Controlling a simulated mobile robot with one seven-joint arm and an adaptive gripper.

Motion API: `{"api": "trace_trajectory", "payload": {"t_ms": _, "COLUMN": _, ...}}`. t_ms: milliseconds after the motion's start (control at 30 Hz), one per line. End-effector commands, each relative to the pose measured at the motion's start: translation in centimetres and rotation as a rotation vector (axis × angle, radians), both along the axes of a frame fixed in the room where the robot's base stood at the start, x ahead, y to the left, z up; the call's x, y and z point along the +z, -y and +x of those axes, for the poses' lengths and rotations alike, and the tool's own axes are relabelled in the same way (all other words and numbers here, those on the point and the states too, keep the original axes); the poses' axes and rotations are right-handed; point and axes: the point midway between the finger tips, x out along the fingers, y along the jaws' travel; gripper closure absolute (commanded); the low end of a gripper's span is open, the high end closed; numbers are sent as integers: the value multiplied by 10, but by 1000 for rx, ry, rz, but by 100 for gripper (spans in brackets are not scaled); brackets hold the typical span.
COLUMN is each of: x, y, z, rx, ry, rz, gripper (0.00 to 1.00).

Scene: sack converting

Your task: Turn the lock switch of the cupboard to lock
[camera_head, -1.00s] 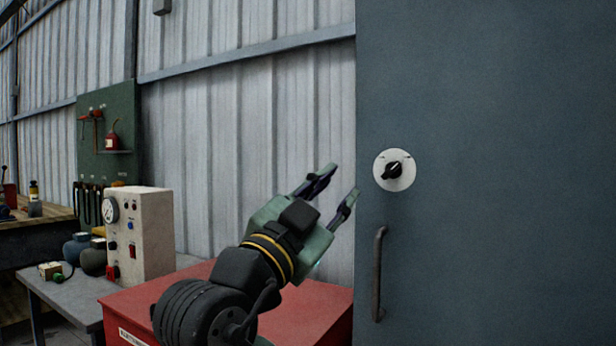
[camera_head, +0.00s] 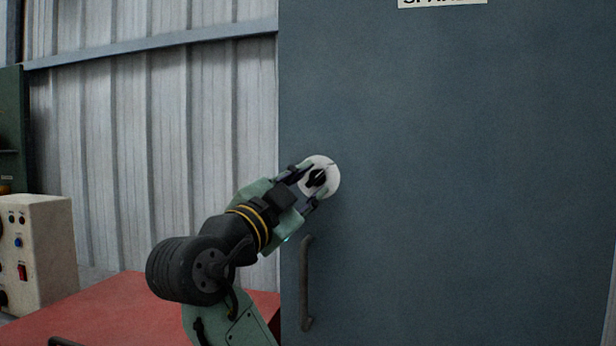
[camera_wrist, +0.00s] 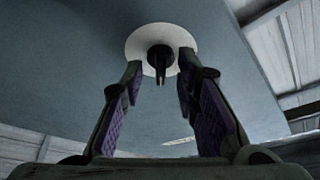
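The lock switch is a black knob (camera_head: 316,178) on a round white plate (camera_head: 329,172), set on the blue-grey cupboard door (camera_head: 450,170). My gripper (camera_head: 304,183) is at the plate with its fingers spread, one on each side of the knob. In the wrist view the knob (camera_wrist: 160,60) shows between and beyond the two fingertips (camera_wrist: 159,72), with a gap on both sides. The fingertips overlap the plate (camera_wrist: 139,40) in that view; whether they touch it I cannot tell. Part of the plate is hidden behind my gripper in the head view.
A dark vertical handle (camera_head: 306,283) is on the door just below the switch. A red cabinet (camera_head: 120,312) stands low at the left, with a cream control box (camera_head: 38,245) beyond it. A corrugated wall (camera_head: 150,150) is behind. The door right of the switch is clear.

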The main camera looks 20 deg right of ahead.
Motion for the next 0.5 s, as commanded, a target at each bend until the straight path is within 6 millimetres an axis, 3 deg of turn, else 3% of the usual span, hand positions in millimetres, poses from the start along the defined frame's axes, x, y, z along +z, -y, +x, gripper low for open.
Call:
{"api": "trace_trajectory", "payload": {"t_ms": 367, "x": 2, "y": 6, "z": 5, "rx": 1, "ry": 0, "rz": -1, "gripper": 72}}
{"api": "trace_trajectory", "payload": {"t_ms": 500, "x": 2, "y": 6, "z": 5, "rx": 1, "ry": 0, "rz": -1, "gripper": 80}}
